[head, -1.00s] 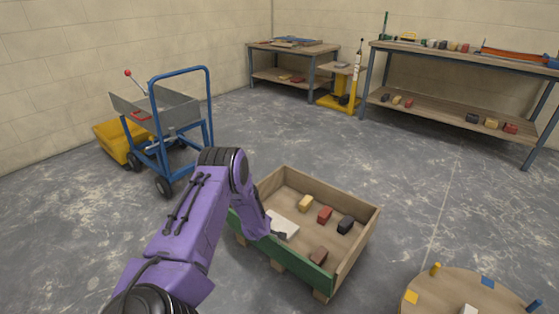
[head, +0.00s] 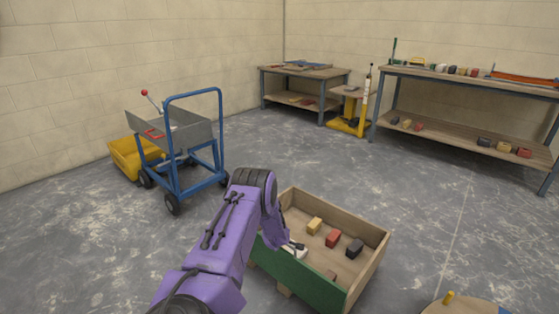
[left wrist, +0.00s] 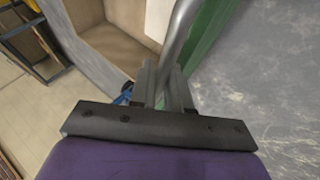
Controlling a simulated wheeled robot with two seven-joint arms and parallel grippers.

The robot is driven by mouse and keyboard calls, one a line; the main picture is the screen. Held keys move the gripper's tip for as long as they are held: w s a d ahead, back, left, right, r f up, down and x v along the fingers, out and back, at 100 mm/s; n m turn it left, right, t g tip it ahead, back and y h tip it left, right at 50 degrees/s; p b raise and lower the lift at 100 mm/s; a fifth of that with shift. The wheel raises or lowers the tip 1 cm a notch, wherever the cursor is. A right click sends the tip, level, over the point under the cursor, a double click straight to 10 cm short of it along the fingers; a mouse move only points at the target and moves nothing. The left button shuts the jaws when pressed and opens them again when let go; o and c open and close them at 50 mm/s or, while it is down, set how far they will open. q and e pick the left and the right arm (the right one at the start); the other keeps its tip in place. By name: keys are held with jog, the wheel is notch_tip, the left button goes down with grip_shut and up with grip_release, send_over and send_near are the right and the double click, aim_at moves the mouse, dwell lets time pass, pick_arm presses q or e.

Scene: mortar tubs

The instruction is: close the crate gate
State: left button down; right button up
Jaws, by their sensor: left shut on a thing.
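The wooden crate (head: 372,262) stands on the floor, with its green gate (head: 305,284) upright along the near-left side. The gate hides part of the crate's inside. My left gripper (head: 297,246) is at the gate's top edge, small and partly hidden by my arm. In the left wrist view my left gripper (left wrist: 165,82) is shut on a grey bar handle (left wrist: 180,28), beside the green gate (left wrist: 209,32). My right gripper is in neither view.
In the crate lie a yellow block (head: 314,225), a red block (head: 333,238) and a black block (head: 354,248). A blue trolley (head: 178,150) and a yellow tub (head: 124,158) stand at left. A round table (head: 455,308) is at lower right. Open floor lies behind the crate.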

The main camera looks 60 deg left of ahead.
pick_arm(q)
jog(key=c, duration=1.2)
grip_release()
jog(key=shift+w+a+r, duration=0.15)
jog(key=shift+w+a, duration=0.05)
jog(key=shift+w, duration=0.1)
jog(key=shift+o, duration=0.2)
jog(key=p+v, duration=0.4)
jog(key=v, duration=0.6)
jog(key=shift+d+p, duration=0.2)
jog(key=shift+p, duration=0.2)
jog(key=shift+s, duration=0.1)
